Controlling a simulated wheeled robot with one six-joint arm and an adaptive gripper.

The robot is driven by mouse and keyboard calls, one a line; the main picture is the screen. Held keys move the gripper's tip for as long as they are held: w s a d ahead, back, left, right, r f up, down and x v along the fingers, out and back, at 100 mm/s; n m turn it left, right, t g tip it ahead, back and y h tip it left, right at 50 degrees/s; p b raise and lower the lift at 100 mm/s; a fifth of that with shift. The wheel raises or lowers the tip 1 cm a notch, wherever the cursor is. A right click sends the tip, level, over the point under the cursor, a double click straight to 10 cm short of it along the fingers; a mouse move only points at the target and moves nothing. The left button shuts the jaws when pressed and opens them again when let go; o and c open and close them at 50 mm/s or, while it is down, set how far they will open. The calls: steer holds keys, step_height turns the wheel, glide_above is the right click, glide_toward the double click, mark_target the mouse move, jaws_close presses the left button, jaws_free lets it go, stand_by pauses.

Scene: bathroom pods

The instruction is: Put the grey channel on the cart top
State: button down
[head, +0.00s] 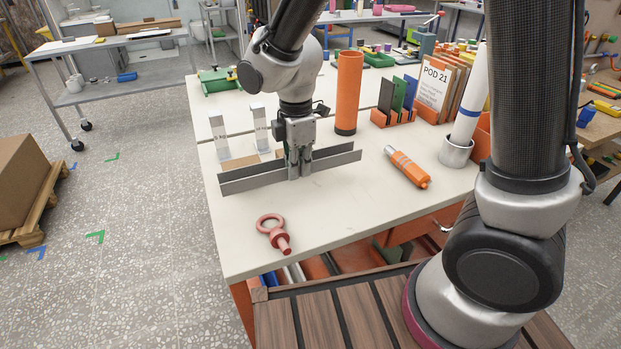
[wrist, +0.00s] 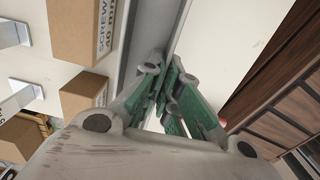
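The grey channel (head: 243,178) is a long metal piece with two upright walls, lying across the white workbench near its left front. It also shows in the wrist view (wrist: 152,28), running under the fingers. My gripper (head: 299,170) points down at the channel's middle, its fingers close together on the near wall. In the wrist view my gripper (wrist: 165,78) looks closed on that wall. I cannot tell whether the channel touches the bench. A grey wheeled cart stands at the back left; its top (head: 118,39) holds a flat cardboard box and papers.
On the workbench (head: 330,212) are a red eye bolt (head: 272,233), an orange tool (head: 407,167), an orange cylinder (head: 348,92) and two metal brackets (head: 260,127) behind the channel. Cardboard boxes (wrist: 84,92) lie beside it. Open floor (head: 150,180) lies left of the bench, with a loaded pallet (head: 35,220).

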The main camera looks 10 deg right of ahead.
mark_target(299, 197)
steer(key=shift+f, duration=2.9)
steer(key=shift+f, duration=0.1)
steer(key=c, duration=1.6)
jaws_free()
steer(key=shift+c, duration=0.2)
step_height(299, 197, up, 12)
steer(key=shift+s, duration=0.15)
steer(key=d+r+m+t, duration=0.1)
steer(key=d+r+m, duration=0.45)
steer(key=d, duration=0.35)
steer(key=s+d+r+m+t, duration=0.1)
steer(key=s+d+r+m, duration=0.2)
steer(key=s+d+m, duration=0.4)
steer(key=s+d+r+m+t, duration=0.2)
steer(key=s+d+m, duration=0.5)
steer(key=d, duration=0.4)
steer(key=shift+s+r+m, duration=0.3)
steer(key=shift+r+m, duration=0.15)
steer(key=shift+r, duration=0.3)
